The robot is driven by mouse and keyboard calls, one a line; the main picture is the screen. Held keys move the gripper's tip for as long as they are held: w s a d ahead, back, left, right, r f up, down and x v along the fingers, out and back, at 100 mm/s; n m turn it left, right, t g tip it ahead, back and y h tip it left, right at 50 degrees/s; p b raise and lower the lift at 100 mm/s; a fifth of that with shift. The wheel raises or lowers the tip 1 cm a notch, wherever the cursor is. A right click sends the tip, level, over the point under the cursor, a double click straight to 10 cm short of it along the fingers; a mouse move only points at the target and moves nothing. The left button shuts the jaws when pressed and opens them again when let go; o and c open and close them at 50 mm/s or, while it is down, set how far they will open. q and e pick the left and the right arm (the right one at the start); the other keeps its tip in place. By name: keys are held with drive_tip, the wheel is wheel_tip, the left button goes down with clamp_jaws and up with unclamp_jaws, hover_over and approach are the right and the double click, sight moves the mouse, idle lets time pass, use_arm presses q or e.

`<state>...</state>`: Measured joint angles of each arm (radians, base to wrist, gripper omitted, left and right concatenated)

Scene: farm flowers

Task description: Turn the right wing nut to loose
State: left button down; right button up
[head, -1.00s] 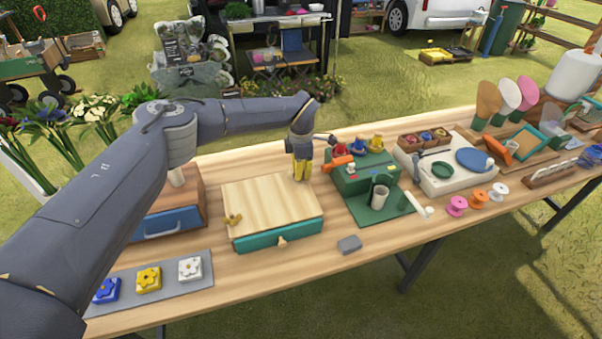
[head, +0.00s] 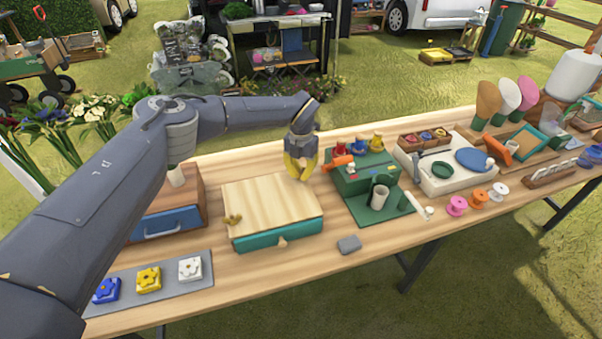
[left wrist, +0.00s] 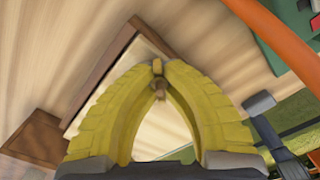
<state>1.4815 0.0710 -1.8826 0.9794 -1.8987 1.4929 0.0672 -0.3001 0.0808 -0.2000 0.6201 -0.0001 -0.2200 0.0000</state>
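A flower press with a pale wooden top board (head: 265,202) and a green front (head: 275,233) stands on the table. A brass left wing nut (head: 232,221) sits at its left edge. My left gripper (head: 301,178) points down at the press's far right corner. In the left wrist view, its curved yellow fingers (left wrist: 158,68) come together around the small brass right wing nut (left wrist: 160,88). The fingertips hide part of that nut, and in the head view they hide it fully. My right gripper is in neither view.
Right of the press stands a green station (head: 365,178) with an orange-handled tool (head: 337,162) close to my fingers. A grey block (head: 349,244) lies in front. A wooden box with a blue drawer (head: 170,224) stands left, under my arm. Flower tiles lie on a grey mat (head: 205,282).

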use_arm(q)
drive_tip(key=n, duration=1.4)
drive_tip(key=shift+f+n, duration=0.1)
drive_tip(key=shift+n, duration=0.2)
drive_tip(key=n, duration=0.6)
drive_tip(key=shift+n, duration=2.7)
drive_tip(key=c, duration=1.3)
unclamp_jaws()
